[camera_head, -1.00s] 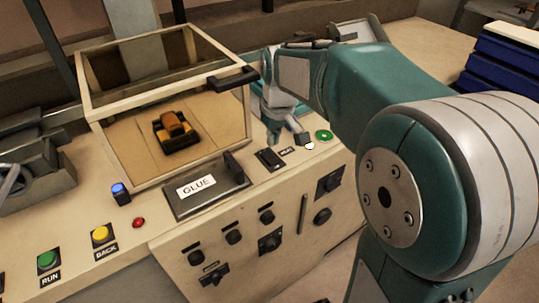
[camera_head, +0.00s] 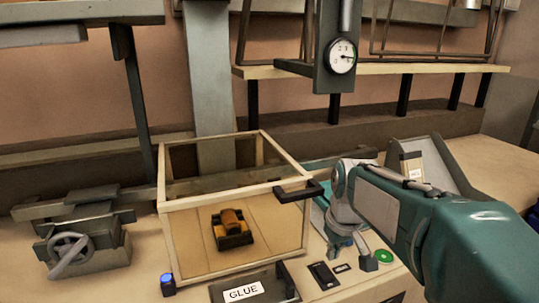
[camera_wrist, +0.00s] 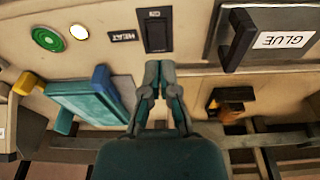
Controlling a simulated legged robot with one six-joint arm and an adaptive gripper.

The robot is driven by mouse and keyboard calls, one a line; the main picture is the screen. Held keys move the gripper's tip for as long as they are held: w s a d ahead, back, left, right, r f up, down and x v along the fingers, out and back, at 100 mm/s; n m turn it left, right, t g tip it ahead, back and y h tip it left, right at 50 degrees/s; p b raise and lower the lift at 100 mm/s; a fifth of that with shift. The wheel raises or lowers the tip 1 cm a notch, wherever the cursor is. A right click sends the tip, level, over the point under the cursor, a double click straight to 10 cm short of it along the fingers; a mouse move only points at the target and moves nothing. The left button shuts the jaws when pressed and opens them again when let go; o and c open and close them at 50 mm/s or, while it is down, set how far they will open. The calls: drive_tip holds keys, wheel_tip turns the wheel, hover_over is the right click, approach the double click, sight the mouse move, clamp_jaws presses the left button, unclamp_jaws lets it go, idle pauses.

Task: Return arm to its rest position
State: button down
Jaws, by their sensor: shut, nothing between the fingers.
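My teal and grey arm reaches in from the right in the head view. My gripper (camera_head: 347,252) hangs above the machine's front panel, to the right of the clear box (camera_head: 180,207). In the wrist view my gripper (camera_wrist: 159,66) has its fingertips together, with nothing between them. They point at the panel near a black switch (camera_wrist: 155,32) beside the HEAT label. I cannot tell the exact gap to the panel.
A vise-like device (camera_head: 82,245) stands left. A gauge (camera_head: 342,56) hangs above.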

drive_tip(key=s+m+t, duration=0.3)
drive_tip(key=s, duration=1.5)
drive_tip(key=shift+s+f, duration=0.3)
drive_tip(key=shift+f, duration=0.05)
